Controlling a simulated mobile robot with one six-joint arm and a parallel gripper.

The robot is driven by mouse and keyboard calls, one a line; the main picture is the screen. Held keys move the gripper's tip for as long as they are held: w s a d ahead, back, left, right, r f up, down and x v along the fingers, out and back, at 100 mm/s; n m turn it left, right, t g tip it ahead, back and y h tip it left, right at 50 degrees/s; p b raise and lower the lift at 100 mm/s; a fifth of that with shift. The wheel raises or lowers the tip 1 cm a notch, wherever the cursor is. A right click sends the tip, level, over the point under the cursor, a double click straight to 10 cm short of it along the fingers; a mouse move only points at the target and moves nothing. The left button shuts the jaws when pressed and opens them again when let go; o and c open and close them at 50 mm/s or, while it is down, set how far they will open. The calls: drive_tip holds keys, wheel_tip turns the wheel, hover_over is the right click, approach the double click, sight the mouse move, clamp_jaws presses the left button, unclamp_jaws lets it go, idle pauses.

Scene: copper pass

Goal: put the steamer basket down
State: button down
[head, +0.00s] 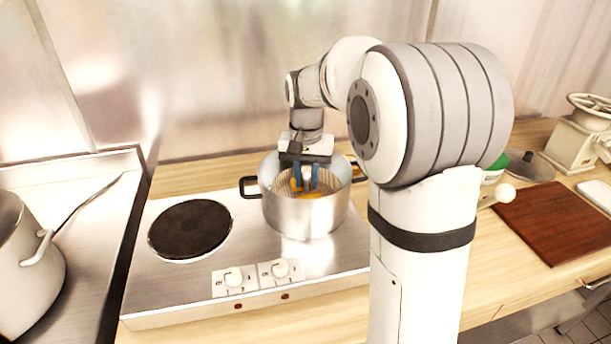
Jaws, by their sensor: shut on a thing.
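The steamer basket (323,178) is a perforated, tan-looking basket inside a steel pot (308,217) with dark side handles. Something orange (312,194) shows in the basket. My gripper (304,186) reaches down into the pot from above, its blue fingers shut on the steamer basket. The pot's front wall hides the lower part of the basket, so I cannot tell whether it touches the bottom. The pot stands on the right side of a steel two-plate hob (190,284).
A bare dark hotplate (190,229) is left of the pot. A large pot (25,265) with a ladle stands far left. A brown board (556,222), a lid (530,167) and a grinder-like device (577,140) are at right. My arm hides part of the counter.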

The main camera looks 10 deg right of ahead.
drive_tip(key=c, duration=1.2)
unclamp_jaws()
drive_tip(key=shift+c, duration=0.2)
wheel_tip(320, 180, up, 13)
drive_tip(key=s+f+n+t, duration=0.1)
drive_tip(key=s+f+n, duration=0.1)
drive_tip(key=s+f, duration=0.4)
drive_tip(key=s+f+n+t, duration=0.1)
drive_tip(key=s+f, duration=0.6)
drive_tip(key=s, duration=1)
drive_tip(key=shift+s+f+n+t+p, duration=0.2)
drive_tip(key=shift+f+n+t+p, duration=0.15)
drive_tip(key=shift+n, duration=0.35)
